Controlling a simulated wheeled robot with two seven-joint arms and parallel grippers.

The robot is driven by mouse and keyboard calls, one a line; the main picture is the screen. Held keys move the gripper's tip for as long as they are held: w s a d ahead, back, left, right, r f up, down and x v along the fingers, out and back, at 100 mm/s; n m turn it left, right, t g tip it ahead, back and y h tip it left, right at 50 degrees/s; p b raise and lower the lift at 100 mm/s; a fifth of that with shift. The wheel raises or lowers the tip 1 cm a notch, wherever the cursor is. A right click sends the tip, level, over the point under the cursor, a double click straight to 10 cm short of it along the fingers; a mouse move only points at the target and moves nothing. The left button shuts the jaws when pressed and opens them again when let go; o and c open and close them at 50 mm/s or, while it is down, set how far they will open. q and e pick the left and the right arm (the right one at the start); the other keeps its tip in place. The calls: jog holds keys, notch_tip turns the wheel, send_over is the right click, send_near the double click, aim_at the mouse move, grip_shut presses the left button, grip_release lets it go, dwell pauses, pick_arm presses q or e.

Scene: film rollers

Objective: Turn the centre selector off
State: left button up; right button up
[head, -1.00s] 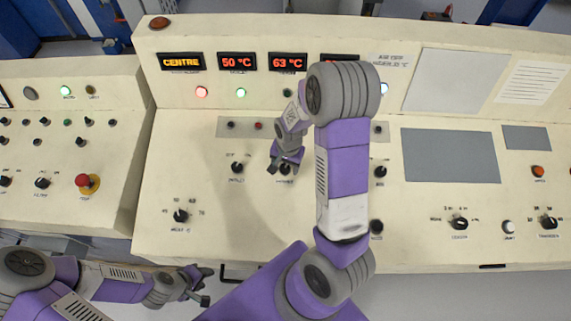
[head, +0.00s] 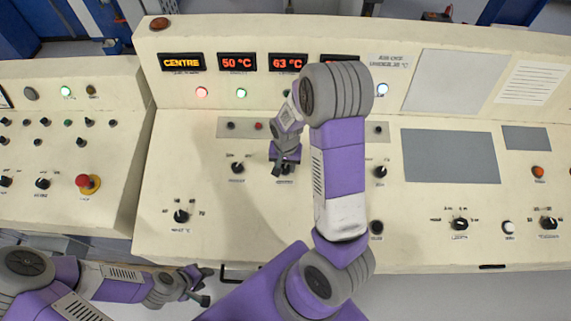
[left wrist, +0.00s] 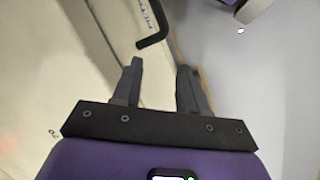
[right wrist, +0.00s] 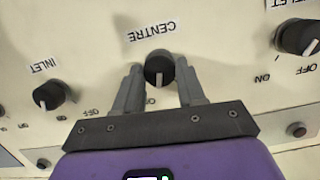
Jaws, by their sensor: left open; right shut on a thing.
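The centre selector (right wrist: 158,68) is a round black knob under the label CENTRE in the right wrist view. Its white mark points down in that picture. My right gripper (right wrist: 159,80) is shut on it, one finger on each side. In the head view my right gripper (head: 284,169) is low over the panel and mostly hides the knob.
The inlet knob (right wrist: 48,95) and outlet knob (right wrist: 298,36) flank the selector. A black handle (left wrist: 153,28) sticks out near my left gripper. Red displays (head: 238,62) and lit lamps (head: 201,92) line the upright panel. A red stop button (head: 84,181) is on the left console.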

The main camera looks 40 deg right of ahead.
jog(key=n, duration=0.4)
jog(key=shift+w+a+n+g+h, duration=0.1)
jog(key=shift+a+n+g+h, duration=0.05)
jog(key=shift+n+g+h, duration=0.2)
jog(key=shift+a+n+h+b, duration=0.1)
jog(key=shift+n+h+b, duration=0.4)
jog(key=shift+n, duration=1.65)
jog(key=o, duration=1.1)
jog(key=shift+c, duration=0.2)
jog(key=r, duration=0.2)
jog(key=a+r, duration=0.1)
jog(key=r, duration=0.2)
jog(key=r+p, duration=0.1)
jog(key=r, duration=0.1)
jog(key=shift+w+a+r, duration=0.15)
jog(key=shift+r, duration=0.1)
